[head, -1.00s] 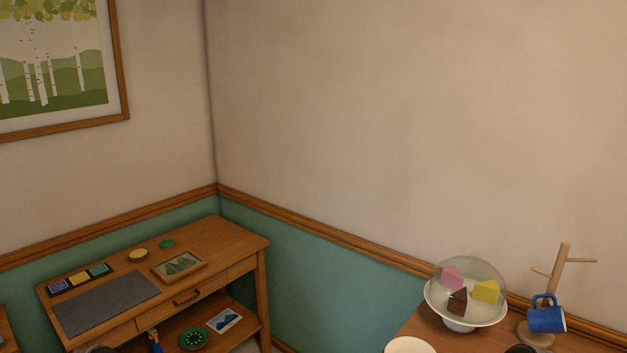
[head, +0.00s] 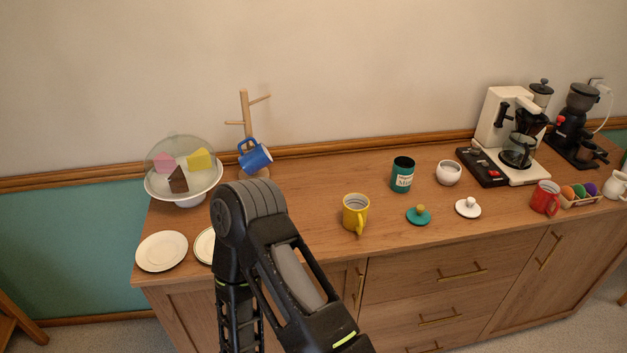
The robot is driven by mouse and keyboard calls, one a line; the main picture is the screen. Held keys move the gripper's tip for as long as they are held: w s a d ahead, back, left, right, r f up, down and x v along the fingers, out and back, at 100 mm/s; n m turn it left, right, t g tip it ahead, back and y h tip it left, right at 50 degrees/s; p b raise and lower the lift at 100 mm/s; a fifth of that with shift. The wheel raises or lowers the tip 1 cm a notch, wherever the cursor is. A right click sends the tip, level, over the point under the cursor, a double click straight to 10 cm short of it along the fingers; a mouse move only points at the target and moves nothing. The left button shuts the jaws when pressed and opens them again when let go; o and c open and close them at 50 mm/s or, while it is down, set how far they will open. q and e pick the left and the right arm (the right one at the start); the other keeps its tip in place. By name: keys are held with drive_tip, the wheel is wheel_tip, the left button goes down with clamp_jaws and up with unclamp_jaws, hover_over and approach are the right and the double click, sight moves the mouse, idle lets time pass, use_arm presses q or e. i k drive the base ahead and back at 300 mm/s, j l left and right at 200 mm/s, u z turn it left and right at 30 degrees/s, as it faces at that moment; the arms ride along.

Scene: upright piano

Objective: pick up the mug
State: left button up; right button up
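Three mugs show in the head view. A blue mug (head: 255,157) hangs tilted on a wooden mug tree (head: 246,115) at the back left of the sideboard. A yellow mug (head: 355,214) stands upright near the front middle, its handle toward me. A red mug (head: 545,198) stands at the right, near the front edge. Neither gripper can be made out.
A domed cake stand (head: 184,173) and white plates (head: 162,251) are at the left. A teal canister (head: 402,175), its likely lid (head: 418,215), a white pot (head: 449,172) and a white lid (head: 468,208) sit mid-counter. A coffee machine (head: 511,135) and grinder (head: 577,125) stand back right.

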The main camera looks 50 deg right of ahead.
sight(355, 205)
drive_tip(key=z, duration=2)
drive_tip(key=l+u, duration=0.1)
drive_tip(key=u, duration=0.65)
drive_tip(key=l+u, duration=0.15)
drive_tip(key=u, duration=0.25)
drive_tip(key=l+u, duration=0.1)
drive_tip(key=u, duration=0.25)
drive_tip(key=k+l+u, duration=0.1)
drive_tip(key=l+u, duration=0.15)
drive_tip(key=l, duration=0.15)
drive_tip(key=k+l+u, duration=0.1)
drive_tip(key=l+u, duration=0.15)
drive_tip(key=k+l+u, duration=0.25)
drive_tip(key=l, duration=0.2)
drive_tip(key=k+l+u, duration=0.1)
drive_tip(key=l+u, duration=0.15)
drive_tip(key=k+l, duration=0.4)
drive_tip(key=l, duration=0.25)
